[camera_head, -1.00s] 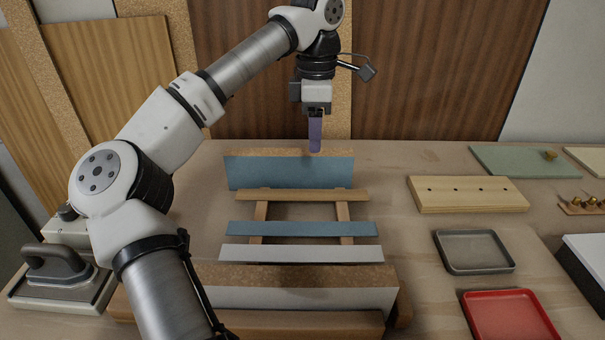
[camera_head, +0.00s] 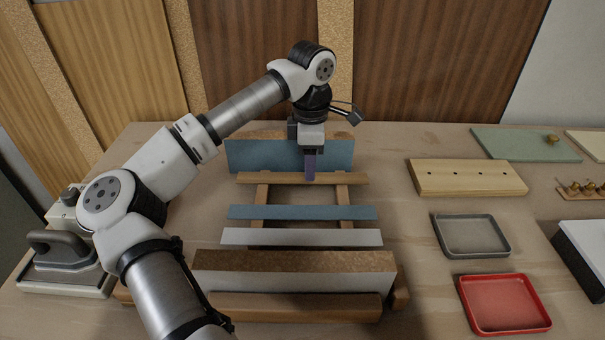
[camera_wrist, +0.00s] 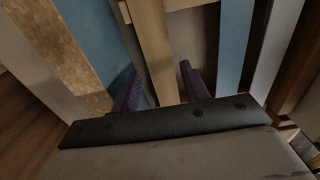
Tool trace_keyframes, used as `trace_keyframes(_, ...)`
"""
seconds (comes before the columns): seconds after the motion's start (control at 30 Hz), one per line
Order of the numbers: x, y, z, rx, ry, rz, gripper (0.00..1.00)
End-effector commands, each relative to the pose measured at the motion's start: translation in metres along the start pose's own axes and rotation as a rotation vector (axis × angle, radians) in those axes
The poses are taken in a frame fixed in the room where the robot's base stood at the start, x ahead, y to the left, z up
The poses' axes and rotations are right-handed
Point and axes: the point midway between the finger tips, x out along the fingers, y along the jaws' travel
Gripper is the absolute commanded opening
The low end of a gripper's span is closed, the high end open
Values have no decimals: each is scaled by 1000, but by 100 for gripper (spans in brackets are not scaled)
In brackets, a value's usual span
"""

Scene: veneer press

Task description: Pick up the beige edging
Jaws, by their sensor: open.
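The beige edging (camera_head: 265,178) is a long narrow strip lying crosswise on two wooden rails, just in front of the upright blue board. In the wrist view the beige edging (camera_wrist: 152,45) runs between my two purple fingers. My gripper (camera_head: 310,178) points down at the strip, a little right of its middle, and hides a short piece of it. In the wrist view my gripper (camera_wrist: 158,72) is open, with a finger on each side of the strip and gaps to both. I cannot tell how far down the fingertips reach.
The blue board (camera_head: 240,155) stands close behind the strip. A blue strip (camera_head: 300,212) and a white strip (camera_head: 300,237) lie in front on the rails. A brown-topped block (camera_head: 290,261) is nearer. A drilled wood block (camera_head: 466,178), grey tray (camera_head: 471,252) and red tray (camera_head: 503,329) are right.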

Motion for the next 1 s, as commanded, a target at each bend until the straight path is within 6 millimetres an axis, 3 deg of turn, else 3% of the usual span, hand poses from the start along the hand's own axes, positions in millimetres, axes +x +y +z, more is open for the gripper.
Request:
trace_keyframes(0.23,22,0,0,1,0,0,45)
trace_keyframes(0.43,22,0,0,1,0,0,44)
trace_keyframes(0.57,22,0,0,1,0,1,28)
trace_keyframes(1.0,18,0,0,0,1,2,28)
